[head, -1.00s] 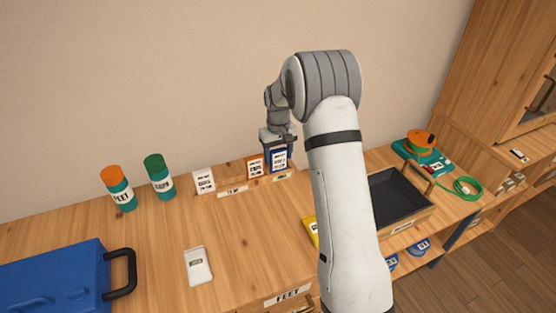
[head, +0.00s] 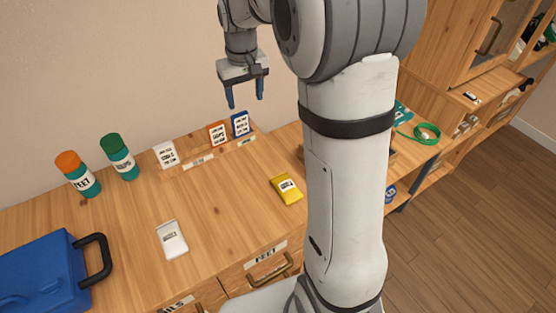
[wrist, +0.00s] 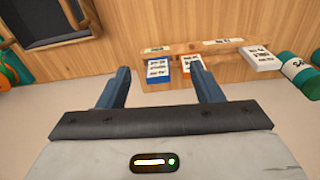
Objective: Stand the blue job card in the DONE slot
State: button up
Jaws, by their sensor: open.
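The blue job card (head: 240,124) stands in the right end of the low wooden rack (head: 226,150) at the back of the bench, beside the orange card (head: 217,133). A label strip sits on the rack's front below it, too small to read. My gripper (head: 246,104) is open and empty, above the blue card and apart from it. In the wrist view the blue card (wrist: 158,70) shows between and beyond the open fingers, with the orange card (wrist: 189,67) next to it.
A white card (head: 165,154) stands at the rack's left end. Two bottles, one orange-capped (head: 78,174) and one green-capped (head: 120,157), stand farther left. A blue case (head: 45,273), white device (head: 172,239) and yellow device (head: 287,189) lie on the bench. A dark tray (wrist: 50,20) is beside the rack.

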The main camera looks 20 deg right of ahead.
jog(key=s+m+t, duration=0.1)
jog(key=s, duration=2.3)
jog(key=shift+s+f+m+t, duration=0.3)
jog(key=shift+s+f, duration=0.05)
jog(key=shift+f, duration=0.05)
jog(key=shift+d, duration=0.1)
